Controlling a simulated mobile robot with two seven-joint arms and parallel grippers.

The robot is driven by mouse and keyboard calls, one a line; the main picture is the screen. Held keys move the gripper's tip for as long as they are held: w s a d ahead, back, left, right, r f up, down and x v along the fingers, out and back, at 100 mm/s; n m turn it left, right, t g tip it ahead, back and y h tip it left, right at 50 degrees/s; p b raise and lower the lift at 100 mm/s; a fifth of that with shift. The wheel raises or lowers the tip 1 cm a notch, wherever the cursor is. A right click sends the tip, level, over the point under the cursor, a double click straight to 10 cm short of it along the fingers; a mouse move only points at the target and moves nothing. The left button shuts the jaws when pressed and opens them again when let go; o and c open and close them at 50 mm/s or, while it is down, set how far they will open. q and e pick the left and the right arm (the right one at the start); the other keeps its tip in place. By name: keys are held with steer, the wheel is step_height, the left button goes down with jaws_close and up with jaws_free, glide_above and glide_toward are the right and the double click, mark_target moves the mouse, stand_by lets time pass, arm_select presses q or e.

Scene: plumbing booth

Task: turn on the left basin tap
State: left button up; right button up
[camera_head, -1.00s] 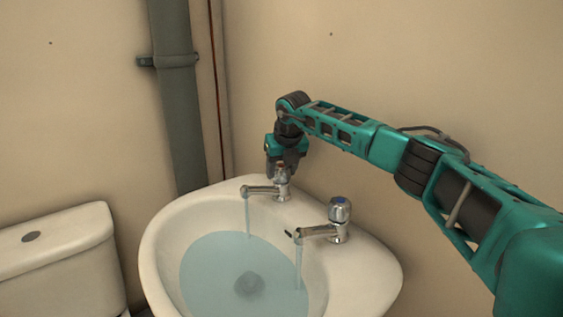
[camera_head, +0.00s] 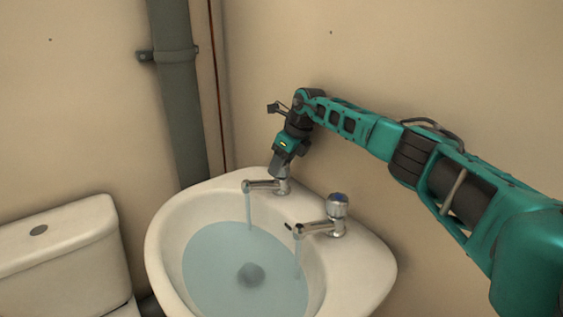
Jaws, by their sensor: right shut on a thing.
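The left basin tap (camera_head: 268,185) is chrome and stands at the back left of the white basin (camera_head: 165,232). A stream of water (camera_head: 248,210) falls from its spout. My right gripper (camera_head: 279,170) points down from above and is shut on the head of this tap, which it mostly hides. The right basin tap (camera_head: 322,227) is chrome with a blue-marked top, and a thin stream runs from it too. My left gripper is not in view.
Water (camera_head: 225,272) stands in the basin bowl. A white toilet cistern (camera_head: 60,255) is at the left. A grey pipe (camera_head: 178,110) runs down the wall behind the basin. The wall is close behind my right arm.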

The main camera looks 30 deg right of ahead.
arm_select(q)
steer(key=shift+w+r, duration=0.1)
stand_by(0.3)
arm_select(e)
steer(key=o, duration=1)
arm_select(q)
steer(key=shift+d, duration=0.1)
steer(key=p, duration=0.1)
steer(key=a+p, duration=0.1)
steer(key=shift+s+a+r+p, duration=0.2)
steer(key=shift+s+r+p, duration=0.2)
arm_select(e)
step_height(320, 180, up, 20)
